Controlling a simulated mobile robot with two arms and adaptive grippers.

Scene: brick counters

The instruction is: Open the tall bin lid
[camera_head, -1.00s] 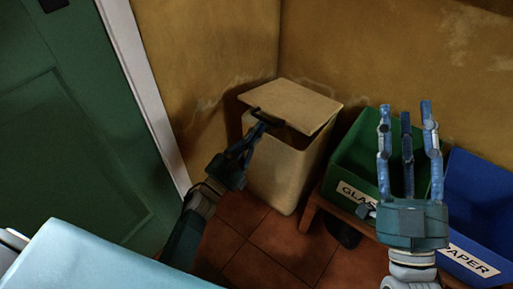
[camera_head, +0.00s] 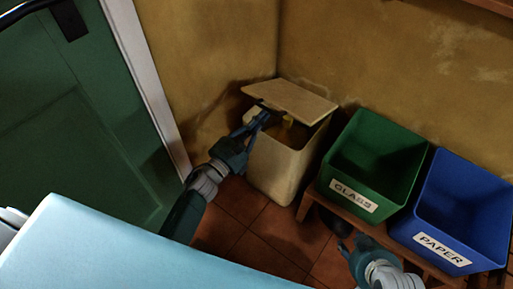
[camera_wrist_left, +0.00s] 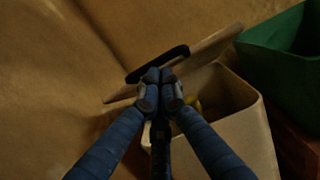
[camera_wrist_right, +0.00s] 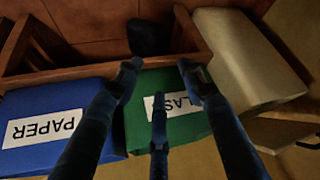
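The tall cream bin (camera_head: 277,172) stands in the corner. Its flat lid (camera_head: 297,98) is tilted partly up at the front, with a gap showing the inside and something yellow (camera_head: 291,126). The lid's dark handle (camera_wrist_left: 157,63) is on its front edge. My left gripper (camera_head: 264,117) is at that front edge. In the left wrist view its fingers are drawn together, with the tips at the handle and just below it; whether they pinch it is unclear. My right gripper (camera_wrist_right: 160,70) is open and empty, low in front of the green bin.
The green GLASS bin (camera_head: 346,194) and blue PAPER bin (camera_head: 436,244) stand on a low wooden stand right of the tall bin. A green door (camera_head: 75,130) is at the left. A pale blue surface (camera_head: 130,255) fills the lower left. Tiled floor is clear before the bin.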

